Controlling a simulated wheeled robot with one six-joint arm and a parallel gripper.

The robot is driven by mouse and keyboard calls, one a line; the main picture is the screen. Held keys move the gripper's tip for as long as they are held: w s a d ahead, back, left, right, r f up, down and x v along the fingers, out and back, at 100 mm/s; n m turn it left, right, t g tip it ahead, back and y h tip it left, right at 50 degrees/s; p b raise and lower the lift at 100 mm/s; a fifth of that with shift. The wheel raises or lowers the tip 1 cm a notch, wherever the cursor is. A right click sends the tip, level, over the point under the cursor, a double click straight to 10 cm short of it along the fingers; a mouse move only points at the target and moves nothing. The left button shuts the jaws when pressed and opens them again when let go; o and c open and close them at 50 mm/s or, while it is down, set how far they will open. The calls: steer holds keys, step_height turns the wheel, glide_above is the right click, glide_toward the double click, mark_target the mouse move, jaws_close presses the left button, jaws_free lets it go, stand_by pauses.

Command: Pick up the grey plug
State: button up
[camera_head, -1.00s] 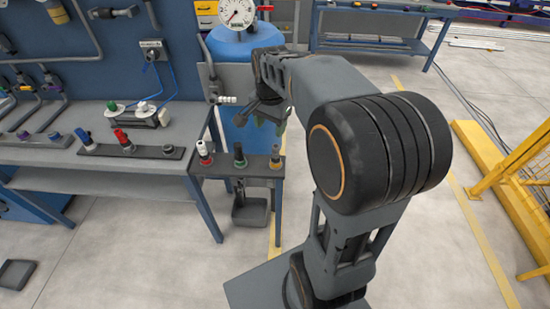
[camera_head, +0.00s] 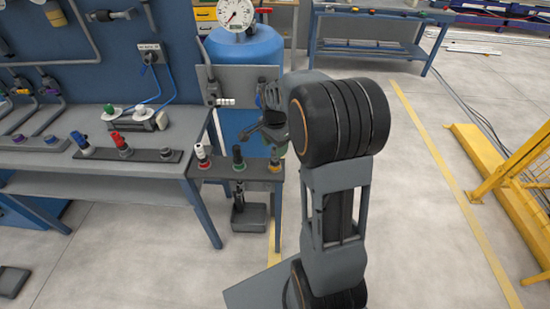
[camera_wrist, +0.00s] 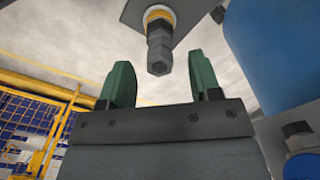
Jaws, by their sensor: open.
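The grey plug (camera_head: 275,160) with a yellow collar stands at the right end of a small side table (camera_head: 220,172). In the wrist view the plug (camera_wrist: 159,48) shows between and beyond the two green fingertips of my gripper (camera_wrist: 161,70), with a gap on both sides. My gripper is open and empty. In the head view my gripper (camera_head: 268,130) is close above the plug, partly hidden behind my own arm.
A blue tank (camera_head: 250,55) with a gauge (camera_head: 235,13) stands right behind the side table and shows large at the right of the wrist view. A grey workbench (camera_head: 100,155) with more plugs is at the left. Open floor (camera_head: 430,220) lies to the right.

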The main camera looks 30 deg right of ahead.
mark_target(275, 159)
steer(key=shift+f, duration=2.15)
steer(key=shift+c, duration=0.3)
jaws_close()
